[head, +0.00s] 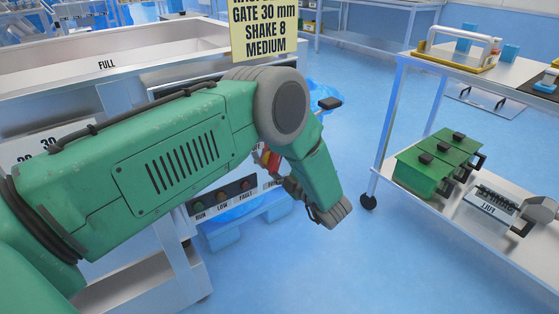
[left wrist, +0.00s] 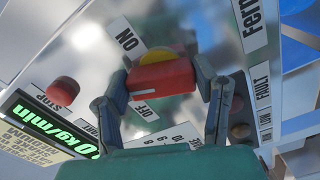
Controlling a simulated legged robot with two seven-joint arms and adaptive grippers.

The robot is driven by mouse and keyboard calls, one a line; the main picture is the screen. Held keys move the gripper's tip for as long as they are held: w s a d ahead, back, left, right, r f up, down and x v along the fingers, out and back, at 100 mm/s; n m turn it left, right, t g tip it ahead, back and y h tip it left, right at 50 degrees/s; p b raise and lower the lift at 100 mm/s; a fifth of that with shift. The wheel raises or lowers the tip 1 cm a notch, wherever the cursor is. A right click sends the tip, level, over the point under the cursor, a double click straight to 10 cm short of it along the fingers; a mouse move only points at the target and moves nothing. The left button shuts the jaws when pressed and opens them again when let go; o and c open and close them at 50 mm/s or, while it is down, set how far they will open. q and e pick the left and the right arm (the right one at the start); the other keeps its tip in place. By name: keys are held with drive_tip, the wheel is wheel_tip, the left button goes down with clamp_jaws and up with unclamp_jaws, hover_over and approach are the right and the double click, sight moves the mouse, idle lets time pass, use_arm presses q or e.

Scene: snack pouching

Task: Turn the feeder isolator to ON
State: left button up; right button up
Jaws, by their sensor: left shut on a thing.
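The feeder isolator is a red handle (left wrist: 162,77) on a yellow base (left wrist: 158,55), on the feeder's grey panel. An ON label (left wrist: 126,39) and an OFF label (left wrist: 144,109) sit beside it; OFF is close to the handle's near edge. My left gripper (left wrist: 163,90) is shut on the red handle, one finger at each end. In the head view, a bit of the red handle (head: 268,160) shows beside my left gripper (head: 275,172), mostly behind my own green arm. Which label the handle points to is hard to tell. My right gripper is out of view.
A red stop button (left wrist: 63,90) and a green kg/min display (left wrist: 45,127) are on the panel's left in the wrist view. Indicator lamps (head: 222,196) sit below the isolator. A yellow settings sign (head: 265,30) stands above. A cart (head: 395,192) with green boxes is at right.

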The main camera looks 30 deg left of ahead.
use_arm(q)
drive_tip(key=m, duration=0.2)
drive_tip(key=m+p, duration=0.1)
drive_tip(key=shift+s+f+m, duration=0.2)
drive_tip(key=shift+f+m, duration=0.05)
drive_tip(key=shift+m, duration=0.05)
drive_tip(key=shift+f+m+p, duration=0.1)
drive_tip(key=shift+m+p, duration=0.25)
drive_tip(key=shift+m, duration=1.45)
drive_tip(key=o, duration=1.2)
drive_tip(key=shift+d, duration=0.1)
drive_tip(key=shift+s+d, duration=0.1)
drive_tip(key=shift+d, duration=0.2)
drive_tip(key=v, duration=1.1)
drive_tip(key=shift+d, duration=0.1)
drive_tip(key=shift+t, duration=0.3)
